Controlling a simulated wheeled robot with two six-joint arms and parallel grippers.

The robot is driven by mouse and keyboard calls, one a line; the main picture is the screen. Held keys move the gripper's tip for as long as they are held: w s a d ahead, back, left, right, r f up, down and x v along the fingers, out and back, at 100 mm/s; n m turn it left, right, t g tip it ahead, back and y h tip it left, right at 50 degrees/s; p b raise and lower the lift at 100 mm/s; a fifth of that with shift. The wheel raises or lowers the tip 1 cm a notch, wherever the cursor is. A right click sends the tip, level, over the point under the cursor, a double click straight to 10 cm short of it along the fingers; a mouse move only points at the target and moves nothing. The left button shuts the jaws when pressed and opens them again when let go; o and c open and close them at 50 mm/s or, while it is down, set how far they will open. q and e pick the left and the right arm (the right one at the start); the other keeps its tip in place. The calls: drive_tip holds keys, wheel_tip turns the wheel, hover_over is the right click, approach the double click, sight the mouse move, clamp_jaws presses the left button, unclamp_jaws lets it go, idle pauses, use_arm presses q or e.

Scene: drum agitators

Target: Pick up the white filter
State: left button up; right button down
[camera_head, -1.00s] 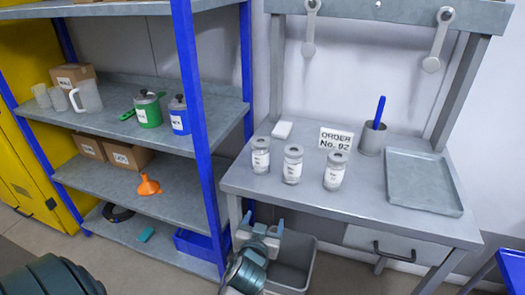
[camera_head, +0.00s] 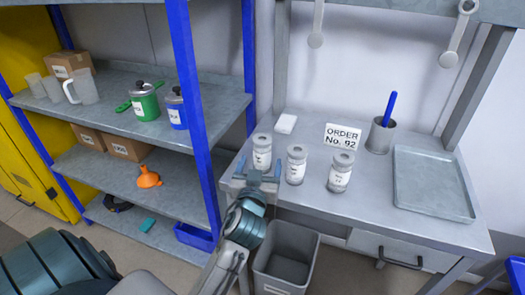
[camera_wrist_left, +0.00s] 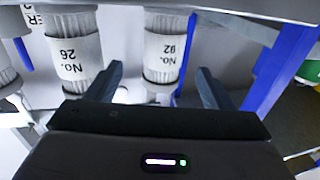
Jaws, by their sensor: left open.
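A small white flat block (camera_head: 286,123), which looks like the white filter, lies at the back left of the grey workbench (camera_head: 370,205). My left gripper (camera_head: 258,174) is open and empty at the bench's front left edge, just in front of the leftmost jar (camera_head: 262,148). In the left wrist view, my open fingers (camera_wrist_left: 160,82) point towards this jar, labelled No. 92 (camera_wrist_left: 164,52). A jar labelled No. 26 (camera_wrist_left: 72,55) is beside it. A small bright patch shows between the fingers; I cannot tell whether it is the filter. My right gripper is not in view.
Two more jars (camera_head: 297,163) (camera_head: 341,170) stand to the right, before an order sign (camera_head: 342,135). A metal cup (camera_head: 380,136) and a tray (camera_head: 432,207) are at the right. A grey bin (camera_head: 287,257) stands below. The shelf's blue post (camera_head: 196,110) rises left of the bench.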

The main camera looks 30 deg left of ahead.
sight(261, 158)
use_arm(q)
drive_tip(key=shift+x, duration=0.8)
drive_tip(key=p+x, duration=0.2)
drive_tip(key=x, duration=0.2)
drive_tip(key=shift+w+a, duration=0.1)
drive_tip(key=shift+a, duration=0.2)
drive_tip(key=shift+w+a+f, duration=0.1)
drive_tip(key=shift+w+f, duration=0.05)
drive_tip(key=shift+w, duration=0.1)
drive_tip(key=shift+c, duration=0.4)
drive_tip(key=c, duration=1)
